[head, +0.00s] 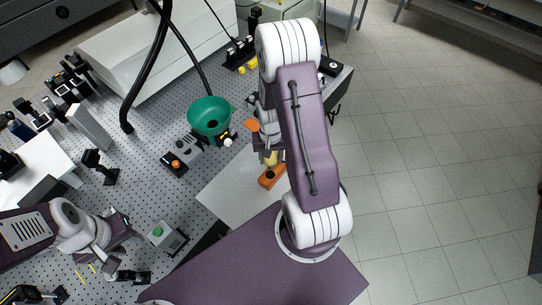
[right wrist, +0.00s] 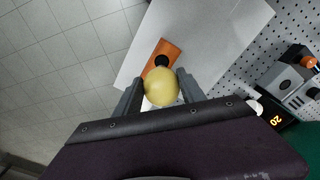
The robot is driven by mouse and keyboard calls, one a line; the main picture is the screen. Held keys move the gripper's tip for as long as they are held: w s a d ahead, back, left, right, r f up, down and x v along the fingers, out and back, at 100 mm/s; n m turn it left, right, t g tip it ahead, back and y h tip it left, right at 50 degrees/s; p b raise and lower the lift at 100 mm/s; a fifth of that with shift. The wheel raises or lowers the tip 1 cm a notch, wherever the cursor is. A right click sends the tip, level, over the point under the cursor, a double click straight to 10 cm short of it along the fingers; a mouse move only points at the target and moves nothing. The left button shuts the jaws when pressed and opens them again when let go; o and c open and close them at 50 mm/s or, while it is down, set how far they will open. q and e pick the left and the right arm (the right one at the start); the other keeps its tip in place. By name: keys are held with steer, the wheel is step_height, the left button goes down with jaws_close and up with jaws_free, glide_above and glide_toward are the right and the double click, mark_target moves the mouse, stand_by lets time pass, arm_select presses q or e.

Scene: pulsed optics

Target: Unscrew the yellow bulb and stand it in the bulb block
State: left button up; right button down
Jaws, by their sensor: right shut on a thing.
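The yellow bulb (right wrist: 161,87) is between the two fingers of my right gripper (right wrist: 160,88), which is shut on it. In the head view the bulb (head: 271,158) shows below the right gripper (head: 269,150), partly hidden by my arm. The orange bulb block (head: 271,177) lies on a pale sheet just beyond the bulb. A dark round hole shows on the block in the right wrist view (right wrist: 166,50), right beside the bulb's edge. The bulb appears to be above the block; its base is hidden. My left gripper (head: 122,230) is at the lower left, its fingers unclear.
A green bowl-shaped shade (head: 209,117) stands left of the block, with a small lit display beside it. A grey box with an orange knob (head: 177,163) and a box with a green button (head: 158,232) stand on the perforated table. The pale sheet (head: 229,195) is otherwise clear.

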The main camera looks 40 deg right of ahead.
mark_target(271, 165)
step_height(271, 165, down, 4)
steer(key=b, duration=0.3)
steer(key=shift+w, duration=0.1)
steer(key=shift+f+b, duration=0.45)
steer(key=shift+f, duration=0.15)
steer(key=shift+a+r, duration=0.1)
steer(key=shift+f, duration=0.2)
steer(key=shift+f+b, duration=0.3)
steer(key=shift+b, duration=0.05)
steer(key=shift+f, duration=0.25)
